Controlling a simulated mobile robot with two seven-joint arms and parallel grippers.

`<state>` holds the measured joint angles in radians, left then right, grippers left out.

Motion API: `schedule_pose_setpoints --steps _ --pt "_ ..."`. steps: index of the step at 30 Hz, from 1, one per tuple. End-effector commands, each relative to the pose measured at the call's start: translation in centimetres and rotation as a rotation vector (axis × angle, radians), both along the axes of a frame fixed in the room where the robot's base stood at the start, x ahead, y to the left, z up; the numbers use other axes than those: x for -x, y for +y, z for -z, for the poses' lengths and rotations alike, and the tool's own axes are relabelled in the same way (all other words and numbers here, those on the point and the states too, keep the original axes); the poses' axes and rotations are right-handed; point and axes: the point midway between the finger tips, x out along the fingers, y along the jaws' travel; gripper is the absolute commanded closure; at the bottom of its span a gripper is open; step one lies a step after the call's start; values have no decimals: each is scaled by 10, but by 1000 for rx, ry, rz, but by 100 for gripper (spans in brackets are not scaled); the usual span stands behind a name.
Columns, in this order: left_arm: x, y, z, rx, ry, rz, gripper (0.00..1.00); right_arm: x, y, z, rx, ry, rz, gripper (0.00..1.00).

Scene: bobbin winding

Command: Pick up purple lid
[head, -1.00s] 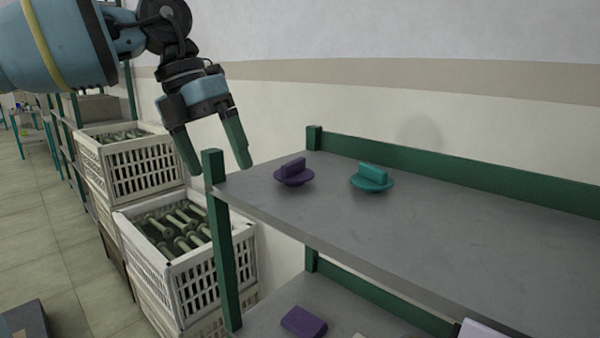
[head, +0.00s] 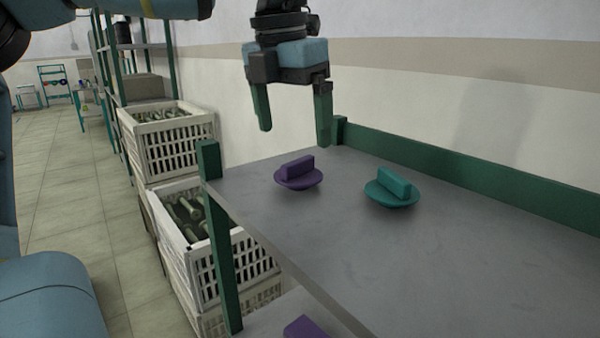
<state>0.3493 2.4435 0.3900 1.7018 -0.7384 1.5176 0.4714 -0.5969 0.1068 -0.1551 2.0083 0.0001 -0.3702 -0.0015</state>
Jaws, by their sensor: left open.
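The purple lid (head: 298,175) lies on the grey top shelf (head: 350,260), near its left end. It is a round disc with a raised bar handle on top. My left gripper (head: 294,138) is open and empty, its green fingers pointing down. In the picture it hangs above and slightly behind the purple lid, apart from it. My right gripper is not in the head view.
A teal lid (head: 391,188) of the same shape lies to the right of the purple lid. A green post (head: 220,240) stands at the shelf's left corner, and a green rail (head: 450,165) runs along the back. White crates (head: 165,150) holding bobbins are stacked at the left. The shelf's right part is clear.

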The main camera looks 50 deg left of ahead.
Motion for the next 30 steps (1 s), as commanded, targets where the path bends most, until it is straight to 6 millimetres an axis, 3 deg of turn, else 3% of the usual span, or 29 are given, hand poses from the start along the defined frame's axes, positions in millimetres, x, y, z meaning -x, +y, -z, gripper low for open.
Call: schedule_pose_setpoints --steps 3,10,20,29,30 --pt "-2 0 12 0 2 0 7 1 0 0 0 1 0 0" --pt "-3 -1 20 1 2 1 7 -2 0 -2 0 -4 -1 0" --pt "-8 -3 61 1 2 0 7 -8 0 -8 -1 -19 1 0" --pt "-9 -3 65 1 -1 0 7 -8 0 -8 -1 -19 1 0" --pt "-9 -3 65 1 -1 0 12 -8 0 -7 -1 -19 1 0"
